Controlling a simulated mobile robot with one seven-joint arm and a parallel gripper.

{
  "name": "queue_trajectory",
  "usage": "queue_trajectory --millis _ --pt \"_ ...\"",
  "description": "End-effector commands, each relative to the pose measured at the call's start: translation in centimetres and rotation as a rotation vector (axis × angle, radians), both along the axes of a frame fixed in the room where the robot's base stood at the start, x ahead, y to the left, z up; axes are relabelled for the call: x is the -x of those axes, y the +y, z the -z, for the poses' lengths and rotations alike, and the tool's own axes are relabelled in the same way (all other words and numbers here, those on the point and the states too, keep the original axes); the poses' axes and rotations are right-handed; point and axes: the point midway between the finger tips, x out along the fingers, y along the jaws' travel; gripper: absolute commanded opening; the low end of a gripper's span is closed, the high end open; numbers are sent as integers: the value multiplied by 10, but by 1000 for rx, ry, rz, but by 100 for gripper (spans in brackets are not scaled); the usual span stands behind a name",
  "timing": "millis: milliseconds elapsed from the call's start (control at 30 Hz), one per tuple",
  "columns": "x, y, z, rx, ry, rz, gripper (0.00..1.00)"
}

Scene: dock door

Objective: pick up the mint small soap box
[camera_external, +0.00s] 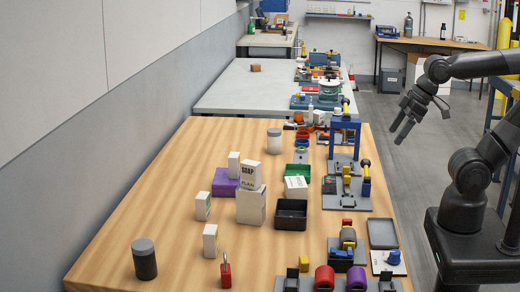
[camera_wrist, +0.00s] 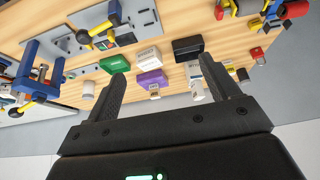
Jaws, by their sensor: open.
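Several small white soap boxes stand on the wooden table. One upright box with a greenish side (camera_external: 203,206) stands left of centre, and a similar one (camera_external: 210,240) stands nearer the front. Another upright white box (camera_external: 234,165) stands by the purple block. A box lettered "SOAP PLAIN" (camera_external: 250,174) sits on a larger white box (camera_external: 251,206). I cannot read which box is mint. In the wrist view small white boxes (camera_wrist: 195,86) show beyond the fingers, partly hidden. My gripper (camera_external: 401,124) is open and empty, raised right of the table; its fingers also frame the wrist view (camera_wrist: 163,76).
A purple block (camera_external: 225,181), a black tray (camera_external: 291,214) and a white box (camera_external: 296,186) by a green tray (camera_external: 299,171) crowd the middle. A dark grey-lidded canister (camera_external: 144,259) and red padlock (camera_external: 226,274) stand in front. Fixtures (camera_external: 346,185) line the right edge.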

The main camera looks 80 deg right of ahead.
Motion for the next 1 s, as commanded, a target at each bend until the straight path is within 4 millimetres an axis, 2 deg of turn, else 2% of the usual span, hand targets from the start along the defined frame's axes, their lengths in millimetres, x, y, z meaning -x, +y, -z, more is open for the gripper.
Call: queue_trajectory --millis 100,333,467,567,667,800,1000 --pt "0 0 0 0 0 0 71" --pt "-1 0 -1 0 0 0 71" --pt "-13 1 -7 -4 5 1 71" --pt "-36 2 -19 -11 11 3 71" --pt "-67 3 -32 -18 20 8 71" --pt "-115 6 -45 -27 30 17 71" --pt "-187 12 -53 -37 44 30 71"
